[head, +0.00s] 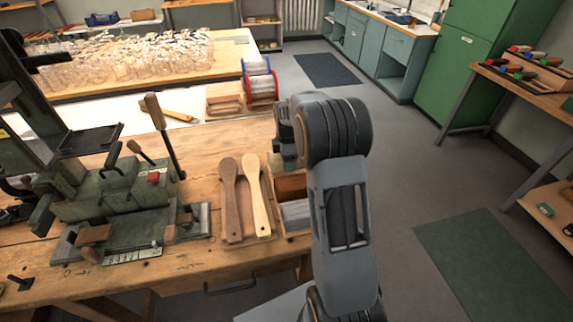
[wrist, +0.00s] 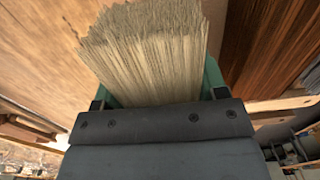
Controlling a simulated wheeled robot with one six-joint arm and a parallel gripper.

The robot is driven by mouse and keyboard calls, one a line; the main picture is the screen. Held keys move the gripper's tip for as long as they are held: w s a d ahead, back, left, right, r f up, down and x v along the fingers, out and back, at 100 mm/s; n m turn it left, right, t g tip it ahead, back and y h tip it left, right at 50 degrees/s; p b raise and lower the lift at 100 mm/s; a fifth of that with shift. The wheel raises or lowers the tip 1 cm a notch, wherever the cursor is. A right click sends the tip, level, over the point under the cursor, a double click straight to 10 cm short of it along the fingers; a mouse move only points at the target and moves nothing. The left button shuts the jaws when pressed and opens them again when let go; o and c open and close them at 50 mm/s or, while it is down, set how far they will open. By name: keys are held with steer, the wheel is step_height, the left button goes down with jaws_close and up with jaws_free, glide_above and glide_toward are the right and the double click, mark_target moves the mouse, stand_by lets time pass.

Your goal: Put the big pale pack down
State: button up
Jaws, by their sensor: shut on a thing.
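In the wrist view the big pale pack (wrist: 150,50) is a thick bundle of straw-coloured bristles. It sits between the green fingers of my gripper (wrist: 160,88), which is shut on it. The pack's far end fans out over bare wood, and I cannot tell whether it touches the wood. In the head view my gripper (head: 292,164) points down above the back of a wooden tray at the bench's right edge, and my arm hides most of it and the pack. Dark brown bristles (wrist: 265,45) lie right of the pack in the wrist view.
The tray holds a brown pack (head: 291,187) and a grey-white one (head: 297,211). Two wooden brush bodies (head: 245,195) lie left of it. A green machine (head: 115,195) stands farther left. Bare bench (head: 205,155) shows between.

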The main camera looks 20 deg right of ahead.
steer(key=shift+f, duration=1.2)
steer(key=shift+f, duration=0.1)
steer(key=o, duration=1)
